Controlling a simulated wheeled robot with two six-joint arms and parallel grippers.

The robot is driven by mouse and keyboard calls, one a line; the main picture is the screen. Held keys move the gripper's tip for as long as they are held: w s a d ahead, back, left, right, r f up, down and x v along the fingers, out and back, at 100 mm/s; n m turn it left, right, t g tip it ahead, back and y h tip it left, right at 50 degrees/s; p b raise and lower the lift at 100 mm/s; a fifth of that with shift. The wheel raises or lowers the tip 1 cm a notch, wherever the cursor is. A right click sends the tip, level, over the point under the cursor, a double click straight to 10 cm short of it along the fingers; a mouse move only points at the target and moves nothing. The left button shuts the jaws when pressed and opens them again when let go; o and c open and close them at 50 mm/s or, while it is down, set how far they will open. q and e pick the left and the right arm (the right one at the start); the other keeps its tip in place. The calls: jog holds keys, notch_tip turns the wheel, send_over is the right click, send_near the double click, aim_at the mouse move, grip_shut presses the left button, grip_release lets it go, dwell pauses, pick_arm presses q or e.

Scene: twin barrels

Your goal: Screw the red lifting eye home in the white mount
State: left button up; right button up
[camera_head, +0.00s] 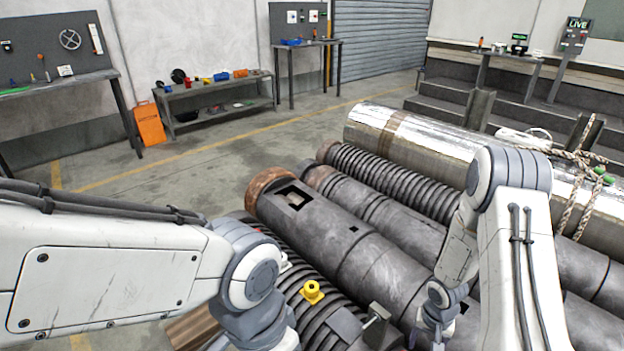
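I cannot make out the red lifting eye in this view. A small whitish piece (284,263) shows just beside my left wrist on the dark ribbed barrel; I cannot tell whether it is the white mount. A yellow fitting (312,291) stands on the same ribbed barrel, right of my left wrist. My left arm comes in from the left and its wrist bends down at the bottom edge, so the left gripper is out of sight. My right gripper (436,330) points down over the dark barrels near the bottom; its fingers are too small and dark to read.
Several dark barrels (345,235) lie side by side, with a big silver cylinder (440,147) behind them. Rope (567,212) hangs over the silver cylinder at right. A grey metal bracket (375,325) sits right of the yellow fitting. Workbenches line the back wall; open floor lies between.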

jog(key=shift+w+n, duration=0.15)
jog(key=shift+n, duration=0.65)
jog(key=shift+f, duration=0.15)
